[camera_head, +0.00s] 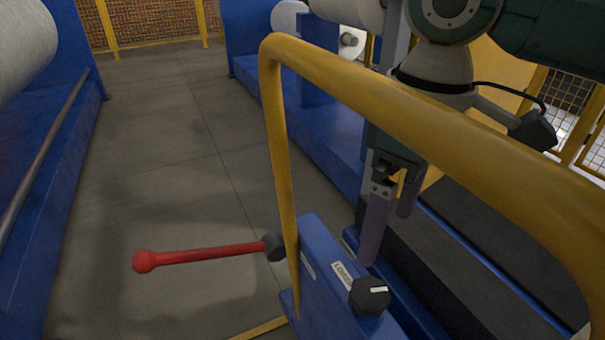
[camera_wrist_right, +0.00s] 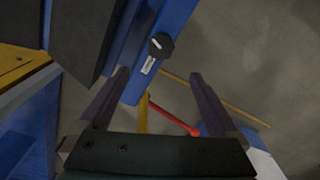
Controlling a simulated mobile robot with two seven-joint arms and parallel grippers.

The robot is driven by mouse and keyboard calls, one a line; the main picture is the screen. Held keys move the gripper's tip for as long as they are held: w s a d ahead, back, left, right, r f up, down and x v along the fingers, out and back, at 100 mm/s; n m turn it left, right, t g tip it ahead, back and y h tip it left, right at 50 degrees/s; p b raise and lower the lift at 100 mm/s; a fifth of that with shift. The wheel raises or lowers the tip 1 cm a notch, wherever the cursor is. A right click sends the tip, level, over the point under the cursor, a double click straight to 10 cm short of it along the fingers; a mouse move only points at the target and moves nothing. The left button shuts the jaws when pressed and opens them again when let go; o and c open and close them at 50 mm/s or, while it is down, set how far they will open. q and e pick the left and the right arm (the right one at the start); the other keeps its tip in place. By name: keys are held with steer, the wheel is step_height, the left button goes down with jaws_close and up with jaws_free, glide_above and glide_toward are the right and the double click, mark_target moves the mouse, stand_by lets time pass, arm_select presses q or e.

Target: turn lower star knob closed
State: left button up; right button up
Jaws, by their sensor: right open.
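A black star knob (camera_head: 369,296) with a pale mark on its top sits on the blue post (camera_head: 325,285), beside a white label starting with "LO". In the right wrist view the knob (camera_wrist_right: 161,45) shows beyond the fingertips, near the middle between them. My right gripper (camera_head: 388,238) is open and empty, with its fingers pointing down above and behind the knob, apart from it. Both fingers also show in the right wrist view (camera_wrist_right: 160,73). My left gripper is not in view.
A yellow tube rail (camera_head: 400,90) arches across in front of my right arm. A red lever (camera_head: 200,256) with a ball end sticks out left from the post. Blue machine frames with pale rollers (camera_head: 25,40) stand left and behind. The grey floor at left is clear.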

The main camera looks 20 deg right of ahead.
mark_target(371, 291)
step_height(371, 291, down, 13)
steer(key=b, duration=0.6)
steer(key=shift+s+a+b, duration=0.15)
steer(key=shift+b, duration=0.25)
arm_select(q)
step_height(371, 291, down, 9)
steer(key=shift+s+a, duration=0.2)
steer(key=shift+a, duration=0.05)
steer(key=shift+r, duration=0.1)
arm_select(e)
steer(key=shift+c, duration=0.3)
